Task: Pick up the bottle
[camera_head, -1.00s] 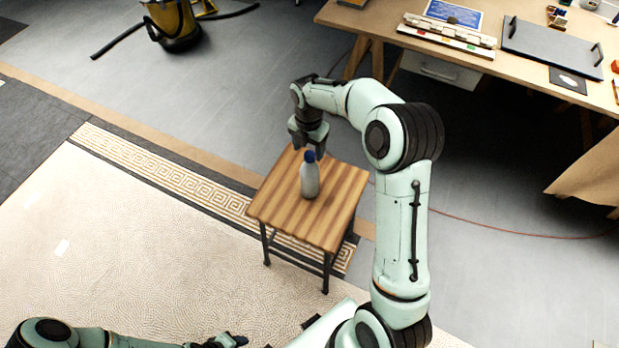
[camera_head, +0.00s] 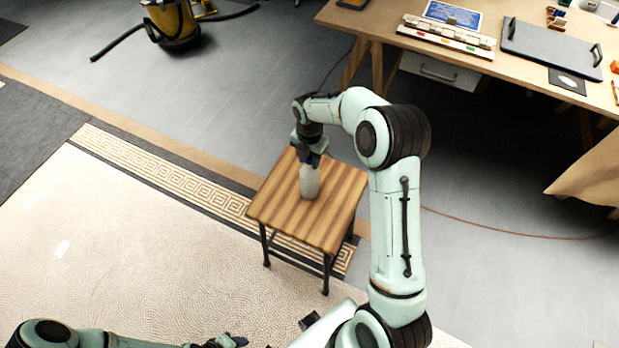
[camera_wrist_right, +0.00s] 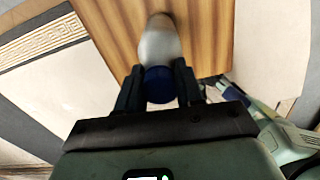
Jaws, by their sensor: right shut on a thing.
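The bottle (camera_head: 310,182) is pale grey-white and stands upright on a small striped wooden table (camera_head: 275,210). My right gripper (camera_head: 309,158) is at its top from above and hides the cap in the head view. In the right wrist view the bottle (camera_wrist_right: 160,42) has a blue cap (camera_wrist_right: 159,84), which sits between the two dark fingers of the right gripper (camera_wrist_right: 158,90). The right gripper is shut on the bottle at its cap. My left gripper (camera_head: 228,341) is low at the bottom edge of the head view; its fingers are too small to read.
A workbench (camera_head: 400,18) with a dark tray (camera_head: 552,46) and other items stands at the upper right. A yellow vacuum cleaner (camera_head: 175,25) is at the upper left. The small table's top around the bottle is clear.

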